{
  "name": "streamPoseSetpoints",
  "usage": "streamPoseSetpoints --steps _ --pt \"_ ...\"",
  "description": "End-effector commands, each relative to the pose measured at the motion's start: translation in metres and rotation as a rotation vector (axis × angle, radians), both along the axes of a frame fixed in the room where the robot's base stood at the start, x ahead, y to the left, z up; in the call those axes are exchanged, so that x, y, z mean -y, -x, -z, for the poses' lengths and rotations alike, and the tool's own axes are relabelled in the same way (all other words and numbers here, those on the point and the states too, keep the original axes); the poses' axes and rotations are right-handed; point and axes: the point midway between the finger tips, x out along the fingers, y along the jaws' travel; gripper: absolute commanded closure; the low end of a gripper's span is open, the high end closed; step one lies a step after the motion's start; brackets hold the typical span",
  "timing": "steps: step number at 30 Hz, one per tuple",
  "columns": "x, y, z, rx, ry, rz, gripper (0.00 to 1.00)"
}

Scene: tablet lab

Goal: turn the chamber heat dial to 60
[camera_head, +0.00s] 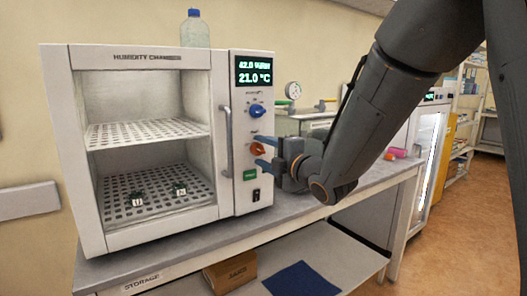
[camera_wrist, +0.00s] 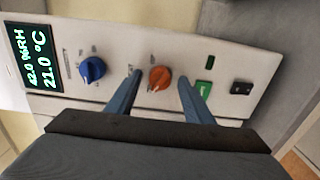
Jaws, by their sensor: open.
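The humidity chamber (camera_head: 148,57) stands on the bench, its control panel on the right side. The panel has a blue dial (camera_head: 257,110) above and an orange dial (camera_head: 257,149) below; their small labels are not legible. The display (camera_head: 254,71) reads 21.0 °C, with a humidity line near 42.0 %RH above it. My gripper (camera_head: 265,152) is open in front of the orange dial. In the wrist view the fingers lie on either side of the orange dial (camera_wrist: 159,78), with gaps on both sides. The blue dial (camera_wrist: 92,69) is left of the left finger.
A green button (camera_head: 250,174) and a black switch (camera_head: 256,195) sit below the orange dial. A vertical door handle (camera_head: 227,140) is left of the panel. A bottle (camera_head: 194,30) stands on the chamber. Small dark items lie on its lower shelf. The bench has a gauge (camera_head: 293,90) behind.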

Motion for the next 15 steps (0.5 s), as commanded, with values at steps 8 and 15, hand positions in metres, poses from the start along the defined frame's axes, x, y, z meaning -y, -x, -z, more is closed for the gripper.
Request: streamPoseSetpoints --steps 8,15 --pt "-0.0011 -0.0019 0.0002 0.000 0.000 0.000 0.53" --pt "-0.0008 -0.0017 0.0002 0.000 0.000 0.000 0.92"
